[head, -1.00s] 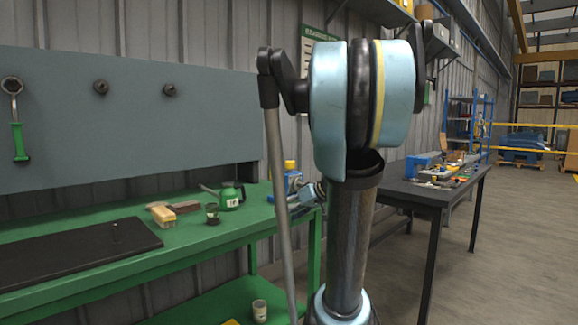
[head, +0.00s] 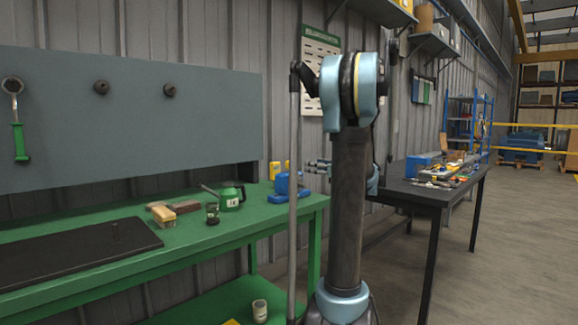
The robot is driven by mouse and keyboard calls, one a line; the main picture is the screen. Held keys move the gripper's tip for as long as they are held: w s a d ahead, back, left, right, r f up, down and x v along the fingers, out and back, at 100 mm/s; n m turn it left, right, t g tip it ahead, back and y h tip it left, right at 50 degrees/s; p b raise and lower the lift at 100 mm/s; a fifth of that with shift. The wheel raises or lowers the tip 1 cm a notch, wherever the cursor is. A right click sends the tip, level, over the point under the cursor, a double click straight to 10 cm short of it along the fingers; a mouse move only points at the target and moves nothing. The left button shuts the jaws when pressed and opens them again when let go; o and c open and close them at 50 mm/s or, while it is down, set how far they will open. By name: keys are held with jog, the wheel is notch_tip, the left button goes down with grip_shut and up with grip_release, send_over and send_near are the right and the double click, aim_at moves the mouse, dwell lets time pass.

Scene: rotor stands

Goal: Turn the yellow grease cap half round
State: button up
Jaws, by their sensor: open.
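A blue housing (head: 290,186) stands at the right end of the green workbench. A small yellow part (head: 287,165), which looks like the grease cap, shows at its top. Another yellow object (head: 275,171) is just left of it; its shape is hard to make out. My gripper (head: 309,167) is open, small in view, and points left, to the right of the blue housing at about the height of the yellow part. A gap shows between them in the picture; depth is hard to judge. My arm's thin rod crosses in front of the housing's right side.
A dark table (head: 430,194) with tools stands at right. Open floor lies at far right.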

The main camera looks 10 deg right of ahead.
aim_at(293, 162)
jog(key=x, duration=1.5)
jog(key=shift+w+a+f, duration=0.1)
jog(key=shift+w+a, duration=0.15)
jog(key=c, duration=1.1)
